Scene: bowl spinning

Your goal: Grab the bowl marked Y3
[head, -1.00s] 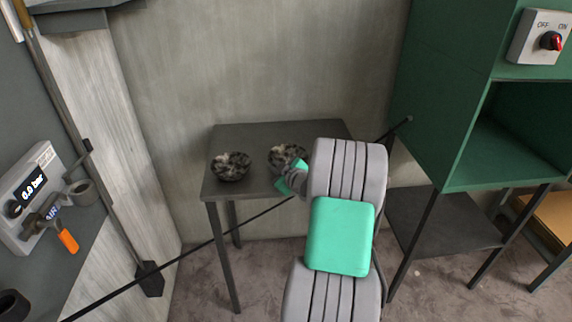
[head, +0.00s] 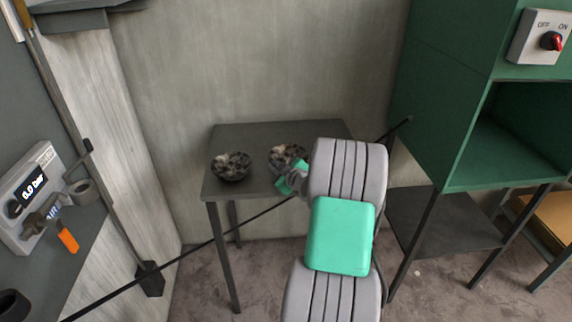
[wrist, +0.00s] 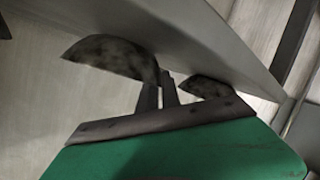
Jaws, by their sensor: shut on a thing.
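Two dark, mottled bowls are on the small grey table (head: 260,133) in the head view. One bowl (head: 231,166) is at the left, and the other bowl (head: 286,154) is at the right, beside my gripper (head: 286,184). No Y3 mark is legible on either. In the wrist view my gripper (wrist: 163,82) is shut on the rim of the larger-looking, nearer bowl (wrist: 112,54), which appears to be the right one. The other bowl (wrist: 207,88) is apart from the fingers. My arm partly hides the grip in the head view.
A pressure panel (head: 30,195) is at the left. A thin dark rod (head: 195,246) crosses in front of the table.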

